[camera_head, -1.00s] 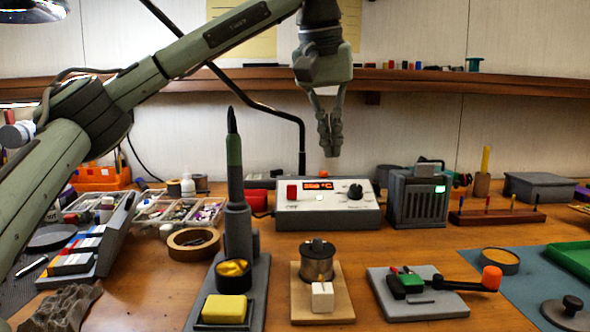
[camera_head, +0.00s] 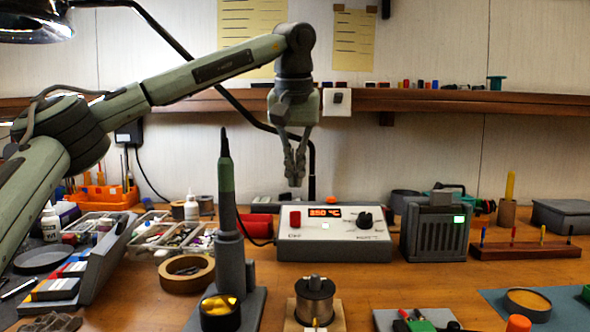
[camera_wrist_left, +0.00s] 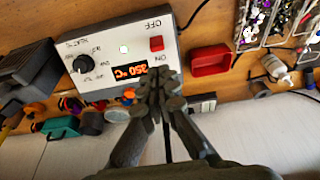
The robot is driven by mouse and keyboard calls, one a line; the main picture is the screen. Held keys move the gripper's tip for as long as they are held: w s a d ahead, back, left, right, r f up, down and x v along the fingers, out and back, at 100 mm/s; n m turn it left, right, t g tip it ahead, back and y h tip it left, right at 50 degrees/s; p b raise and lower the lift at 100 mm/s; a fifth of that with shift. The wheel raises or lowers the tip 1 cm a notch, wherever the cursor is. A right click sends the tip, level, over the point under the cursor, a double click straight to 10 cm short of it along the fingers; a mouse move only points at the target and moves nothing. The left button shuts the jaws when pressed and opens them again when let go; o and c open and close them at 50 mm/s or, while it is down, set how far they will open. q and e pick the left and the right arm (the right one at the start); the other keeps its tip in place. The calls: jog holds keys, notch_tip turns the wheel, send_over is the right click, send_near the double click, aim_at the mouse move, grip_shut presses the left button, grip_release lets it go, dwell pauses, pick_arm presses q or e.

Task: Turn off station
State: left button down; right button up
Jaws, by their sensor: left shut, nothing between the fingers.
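The soldering station (camera_head: 372,248) is a pale box with a lit orange display (camera_head: 325,212) reading about 350 °C. It has a red switch (camera_head: 295,219) at its front left, a small lit greenish indicator (camera_head: 325,226) and a black knob (camera_head: 365,220). My left gripper (camera_head: 294,183) points down, shut and empty, above the red switch and apart from it in the head view. In the left wrist view the shut fingertips (camera_wrist_left: 158,84) appear beside the display, near the ON label; the red switch (camera_wrist_left: 156,43) is unobstructed between ON and OFF. My right gripper is not in view.
The soldering iron stands upright in its holder (camera_head: 238,270), left of the station. A grey box with a green light (camera_head: 434,232) stands to the right. A dark lamp arm passes behind my gripper, and a wooden shelf (camera_head: 440,103) runs along the wall.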

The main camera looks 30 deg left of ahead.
aim_at(295, 219)
pick_arm(q)
jog(key=x, duration=0.5)
jog(key=shift+w+f, duration=0.1)
jog(key=shift+f, duration=0.15)
jog(key=shift+w+f, duration=0.15)
jog(key=shift+f, duration=0.25)
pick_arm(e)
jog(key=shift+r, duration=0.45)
